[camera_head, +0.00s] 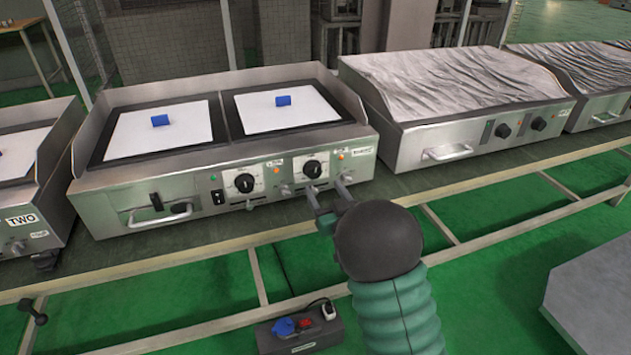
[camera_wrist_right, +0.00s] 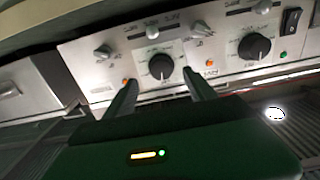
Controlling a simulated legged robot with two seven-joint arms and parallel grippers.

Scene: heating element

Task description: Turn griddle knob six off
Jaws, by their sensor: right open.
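The griddle (camera_head: 150,187) stands on the bench with two black round knobs on its steel front. The right-hand knob (camera_head: 312,169) and the left-hand knob (camera_head: 245,183) sit on white dials; their labels are too small to read. My right gripper (camera_head: 326,187) is open in front of the right-hand knob, a little below it. In the right wrist view, which is turned over, my fingers (camera_wrist_right: 159,79) lie either side of that knob (camera_wrist_right: 161,66), with no clear contact. The other knob (camera_wrist_right: 254,46) is to the right there. My left gripper is not in view.
Small levers (camera_head: 286,190) stick out beside the knobs, and a black switch (camera_head: 218,197) is to their left. Two white plates with blue blocks (camera_head: 283,101) lie on top. Another griddle (camera_head: 470,85) stands at right. A bench rail (camera_head: 200,249) runs in front.

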